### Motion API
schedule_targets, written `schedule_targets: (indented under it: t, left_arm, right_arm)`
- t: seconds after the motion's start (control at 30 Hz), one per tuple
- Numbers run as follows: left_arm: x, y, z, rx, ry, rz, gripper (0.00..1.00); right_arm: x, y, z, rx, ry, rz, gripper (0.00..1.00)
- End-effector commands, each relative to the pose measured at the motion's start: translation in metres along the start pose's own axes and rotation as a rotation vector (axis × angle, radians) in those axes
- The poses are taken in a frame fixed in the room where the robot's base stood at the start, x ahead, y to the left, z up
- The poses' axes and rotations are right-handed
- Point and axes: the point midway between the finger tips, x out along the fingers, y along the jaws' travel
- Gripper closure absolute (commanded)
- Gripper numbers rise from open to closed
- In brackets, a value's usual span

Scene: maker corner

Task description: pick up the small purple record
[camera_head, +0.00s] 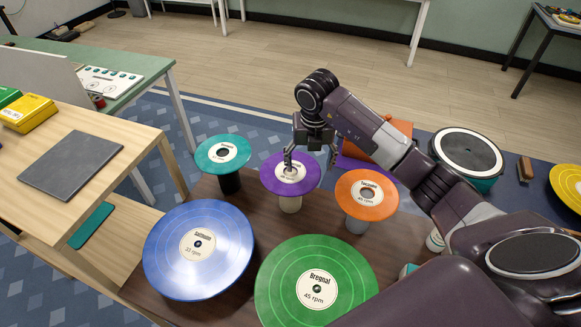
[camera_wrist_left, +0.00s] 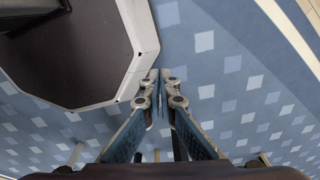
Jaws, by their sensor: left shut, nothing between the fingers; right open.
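The small purple record (camera_head: 275,180) lies flat on top of a pale cylindrical stand (camera_head: 290,204) in the head view, between the teal and orange records. My right gripper (camera_head: 311,163) is open above it. One finger shows over the record's label and the other shows by its right edge. I cannot tell whether a finger touches the record. My left gripper (camera_wrist_left: 160,80) shows only in the left wrist view, shut and empty above the patterned blue carpet.
A teal record (camera_head: 207,163) and an orange record (camera_head: 352,203) stand close on either side. Larger blue (camera_head: 225,262) and green (camera_head: 280,275) records are nearer on the brown table (camera_head: 222,205). A wooden desk (camera_head: 110,170) is at left.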

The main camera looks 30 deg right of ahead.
Motion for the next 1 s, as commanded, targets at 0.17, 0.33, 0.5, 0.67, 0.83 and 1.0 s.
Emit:
schedule_targets:
  t: [0.17, 0.33, 0.5, 0.67, 0.83, 1.0]
  left_arm:
    - [-0.004, -0.002, -0.023, -0.002, 0.033, -0.002, 1.00]
    - [-0.003, 0.001, -0.027, -0.004, 0.038, 0.001, 1.00]
    - [-0.003, 0.003, -0.019, -0.004, 0.026, 0.003, 1.00]
    - [-0.003, 0.004, -0.012, -0.004, 0.016, 0.004, 1.00]
    - [-0.003, 0.004, -0.011, -0.003, 0.015, 0.004, 1.00]
    - [-0.003, 0.004, -0.011, -0.003, 0.015, 0.004, 1.00]
  right_arm:
    - [0.013, -0.001, 0.000, 0.001, -0.001, 0.000, 0.30]
    - [0.014, 0.000, 0.000, 0.000, -0.002, 0.000, 0.30]
    - [0.014, 0.000, 0.000, 0.000, -0.002, 0.000, 0.45]
    - [0.014, -0.001, 0.000, 0.000, -0.001, 0.000, 0.63]
    - [0.014, -0.001, 0.000, 0.001, -0.001, 0.000, 0.73]
    - [0.013, -0.001, 0.000, 0.000, -0.002, 0.000, 0.73]
